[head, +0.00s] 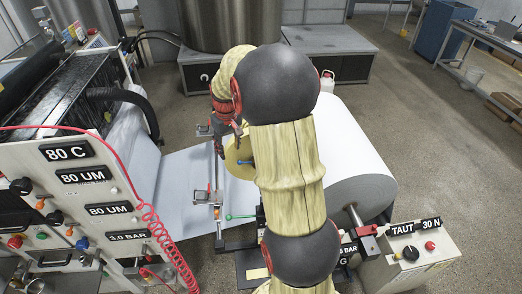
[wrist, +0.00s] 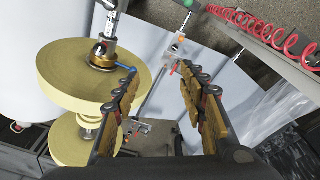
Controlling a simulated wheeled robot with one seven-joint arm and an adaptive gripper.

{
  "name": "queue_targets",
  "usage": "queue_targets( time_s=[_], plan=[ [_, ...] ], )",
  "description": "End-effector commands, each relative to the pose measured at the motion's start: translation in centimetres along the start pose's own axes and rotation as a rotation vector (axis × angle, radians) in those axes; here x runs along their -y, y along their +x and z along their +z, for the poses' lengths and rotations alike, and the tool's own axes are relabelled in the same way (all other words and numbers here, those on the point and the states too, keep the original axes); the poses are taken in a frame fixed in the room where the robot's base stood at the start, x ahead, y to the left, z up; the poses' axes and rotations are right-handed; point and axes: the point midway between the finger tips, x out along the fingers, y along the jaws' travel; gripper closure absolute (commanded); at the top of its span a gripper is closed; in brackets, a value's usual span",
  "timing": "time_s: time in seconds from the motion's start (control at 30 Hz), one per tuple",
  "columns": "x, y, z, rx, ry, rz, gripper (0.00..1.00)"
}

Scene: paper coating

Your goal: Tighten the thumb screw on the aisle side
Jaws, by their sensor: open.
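My gripper (wrist: 157,78) is open and empty in the wrist view, its two fingers pointing at a metal bar (wrist: 152,92) over the white web. One small clamp (wrist: 178,46) with red and orange parts is at the bar's upper end, beyond the fingertips. Another clamp (wrist: 138,127) with a red part shows between the fingers, lower down. In the head view the clamps are the far one (head: 205,130) and near one (head: 201,196); my gripper (head: 226,143) hangs near the far one, partly hidden by my arm. I cannot tell which small part is the thumb screw.
A yellow roll (wrist: 95,75) with a blue-handled lever (wrist: 122,68) is close beside the left finger. A red coiled hose (head: 165,245) hangs by the labelled panel (head: 85,190). A large white roll (head: 355,150) and the tension box (head: 410,262) stand at the right.

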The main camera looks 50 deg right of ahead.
Motion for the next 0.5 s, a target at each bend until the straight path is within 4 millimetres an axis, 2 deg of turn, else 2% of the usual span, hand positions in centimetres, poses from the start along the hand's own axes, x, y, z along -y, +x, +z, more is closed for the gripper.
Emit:
queue_targets(
  time_s=[0.03, 0.3, 0.5],
  plan=[
    [-1.6, 0.2, -0.6, 0.019, 0.013, -0.002, 0.58],
    [-9.5, 5.1, -2.0, 0.089, 0.062, -0.015, 0.58],
    [-13.7, 8.5, -1.4, 0.128, 0.088, -0.027, 0.58]
  ],
)
